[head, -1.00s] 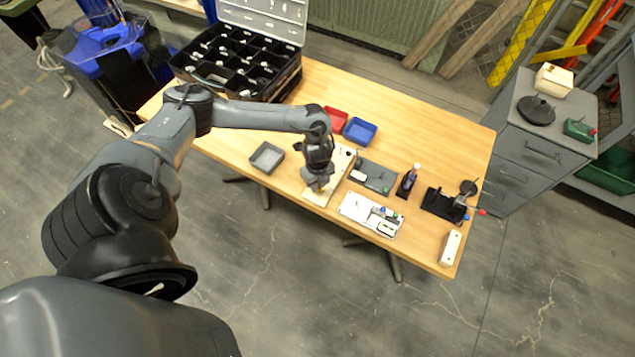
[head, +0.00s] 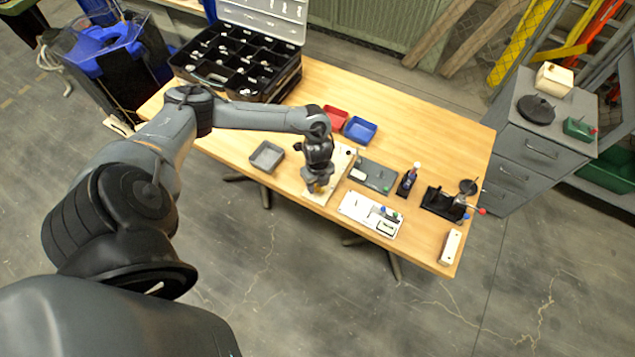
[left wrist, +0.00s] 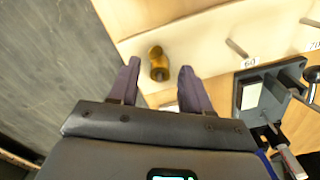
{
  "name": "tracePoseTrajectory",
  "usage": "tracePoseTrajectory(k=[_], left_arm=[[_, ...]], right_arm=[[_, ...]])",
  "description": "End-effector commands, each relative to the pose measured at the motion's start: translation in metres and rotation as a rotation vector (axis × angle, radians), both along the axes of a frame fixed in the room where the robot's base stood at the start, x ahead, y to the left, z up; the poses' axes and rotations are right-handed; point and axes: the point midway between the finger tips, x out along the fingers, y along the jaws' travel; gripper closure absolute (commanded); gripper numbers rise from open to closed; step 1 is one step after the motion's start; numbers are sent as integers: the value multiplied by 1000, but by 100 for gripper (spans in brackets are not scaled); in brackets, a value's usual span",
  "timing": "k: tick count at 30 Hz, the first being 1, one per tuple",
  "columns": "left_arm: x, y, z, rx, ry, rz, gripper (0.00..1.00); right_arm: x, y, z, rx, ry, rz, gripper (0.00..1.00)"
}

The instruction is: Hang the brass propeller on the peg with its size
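The brass propeller (left wrist: 158,64) shows in the left wrist view as a small golden piece on the pale board (left wrist: 195,38). It sits at the board's edge; a peg under it cannot be made out. My left gripper (left wrist: 160,70) is open, with one fingertip on each side of the brass piece and gaps visible. A peg (left wrist: 236,47) marked 60 and another peg (left wrist: 310,22) marked 70 stand to the right. In the head view, my left gripper (head: 318,187) is low over the near end of the pale board (head: 342,165). My right gripper is not in view.
A grey tray (head: 267,157) stands left of the gripper. Red (head: 335,117) and blue (head: 360,131) bins stand behind. A white tray (head: 370,215) and a dark grey plate (head: 374,175) lie close on the right. A black compartment case (head: 237,65) is at the back left.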

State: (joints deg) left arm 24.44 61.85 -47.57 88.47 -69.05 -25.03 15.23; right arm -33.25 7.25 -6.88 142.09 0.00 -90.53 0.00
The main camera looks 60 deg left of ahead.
Motion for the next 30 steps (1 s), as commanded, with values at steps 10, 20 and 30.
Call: tracePoseTrajectory(k=[10,20,30], left_arm=[[0,0,2,0,0,-1,49],[1,0,44,0,-3,-2,49],[1,0,95,0,-3,-1,49]], right_arm=[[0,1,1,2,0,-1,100],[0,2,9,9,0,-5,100],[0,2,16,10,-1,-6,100]])
